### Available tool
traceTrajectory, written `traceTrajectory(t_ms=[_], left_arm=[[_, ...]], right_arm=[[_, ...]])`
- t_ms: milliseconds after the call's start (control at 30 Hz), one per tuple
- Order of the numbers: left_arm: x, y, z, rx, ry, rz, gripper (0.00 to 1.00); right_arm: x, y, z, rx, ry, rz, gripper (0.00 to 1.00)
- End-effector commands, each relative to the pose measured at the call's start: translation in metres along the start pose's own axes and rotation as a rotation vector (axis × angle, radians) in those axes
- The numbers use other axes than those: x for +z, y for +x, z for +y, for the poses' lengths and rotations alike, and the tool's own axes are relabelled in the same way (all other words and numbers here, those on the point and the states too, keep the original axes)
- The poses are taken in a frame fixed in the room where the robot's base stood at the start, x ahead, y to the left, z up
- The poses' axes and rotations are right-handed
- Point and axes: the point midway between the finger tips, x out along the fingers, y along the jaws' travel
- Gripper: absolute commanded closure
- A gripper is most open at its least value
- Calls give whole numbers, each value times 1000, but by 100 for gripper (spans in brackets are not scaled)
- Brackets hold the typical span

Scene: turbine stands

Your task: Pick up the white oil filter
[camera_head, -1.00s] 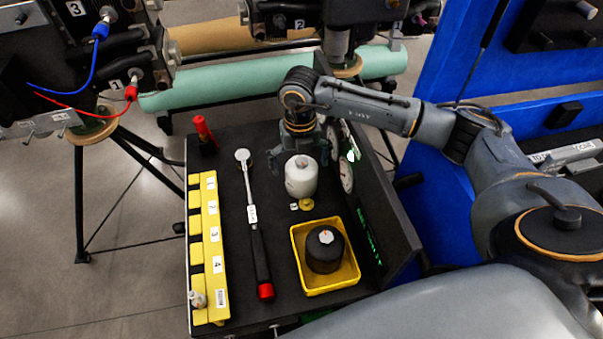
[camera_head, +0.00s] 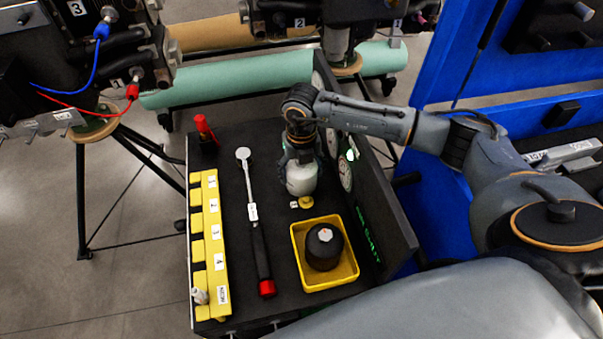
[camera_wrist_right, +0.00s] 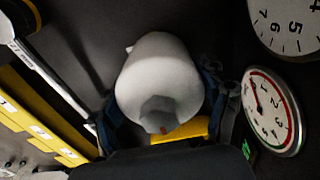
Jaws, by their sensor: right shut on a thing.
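The white oil filter (camera_head: 301,180) stands upright on the black cart top, behind the yellow tray. My right gripper (camera_head: 299,158) reaches down over it from behind, with its fingers around the filter's upper part and shut on it. In the right wrist view the white filter (camera_wrist_right: 160,85) with its grey hex end sits between the two fingers of my right gripper (camera_wrist_right: 168,110). The fingers partly hide the filter's top in the head view. My left gripper is not in view.
A yellow tray (camera_head: 352,275) holding a black filter (camera_head: 324,246) is in front. A torque wrench (camera_head: 253,213) and a yellow numbered rack (camera_head: 209,250) lie left. Gauges (camera_head: 345,172) on an upright black panel (camera_head: 385,215) stand close on the right. A small brass part (camera_head: 306,202) lies nearby.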

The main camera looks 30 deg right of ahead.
Motion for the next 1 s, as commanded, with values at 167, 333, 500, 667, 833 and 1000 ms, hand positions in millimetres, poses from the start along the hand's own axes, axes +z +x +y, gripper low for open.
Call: traceTrajectory(t_ms=[167, 333, 500, 667, 833, 1000], left_arm=[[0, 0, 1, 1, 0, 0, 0], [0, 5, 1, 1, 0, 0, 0], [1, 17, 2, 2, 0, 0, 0], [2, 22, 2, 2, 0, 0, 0], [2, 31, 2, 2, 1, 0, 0], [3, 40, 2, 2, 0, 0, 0]], right_arm=[[0, 0, 0, 0, 0, -1, 82], [1, -7, 0, 1, 1, -2, 82], [1, -28, 0, 2, -1, -6, 82], [-19, -58, 15, 4, -6, -6, 82], [-46, -93, 32, 4, -8, -7, 82], [-79, -108, 54, 3, -8, -3, 82]])
